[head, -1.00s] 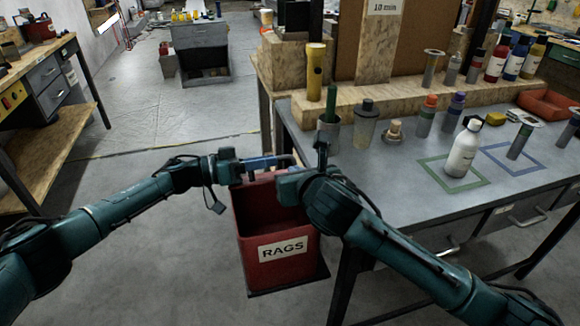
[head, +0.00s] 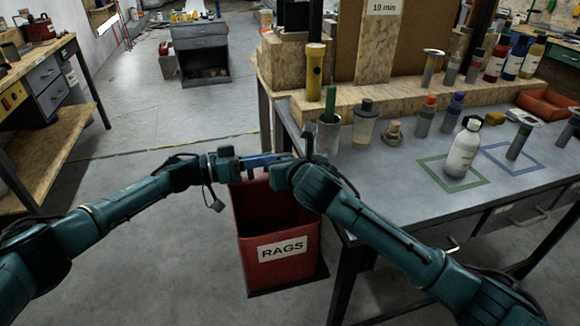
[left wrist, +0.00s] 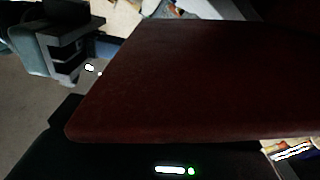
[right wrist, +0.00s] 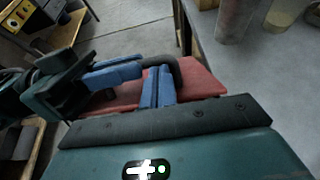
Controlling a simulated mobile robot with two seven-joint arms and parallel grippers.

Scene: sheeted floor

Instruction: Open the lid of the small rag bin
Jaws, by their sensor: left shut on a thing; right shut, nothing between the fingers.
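The red rag bin (head: 240,222) with a "RAGS" label stands on the floor left of the workbench. Its dark inside shows from above. Its red lid (right wrist: 203,82) is raised; it also fills much of the left wrist view (left wrist: 190,80). My left gripper (head: 272,160) is over the bin's far side. Its blue fingers are shut at the lid's dark bent handle (right wrist: 178,75). My right gripper (right wrist: 156,86) is shut and empty close to the lid and the left fingertips. In the head view its wrist partly hides the lid and handle.
The grey workbench (head: 400,170) stands right of the bin, its edge close to my right arm. It bears a cup (head: 328,138), a white bottle (head: 463,152) and several other containers. The floor left of the bin is clear.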

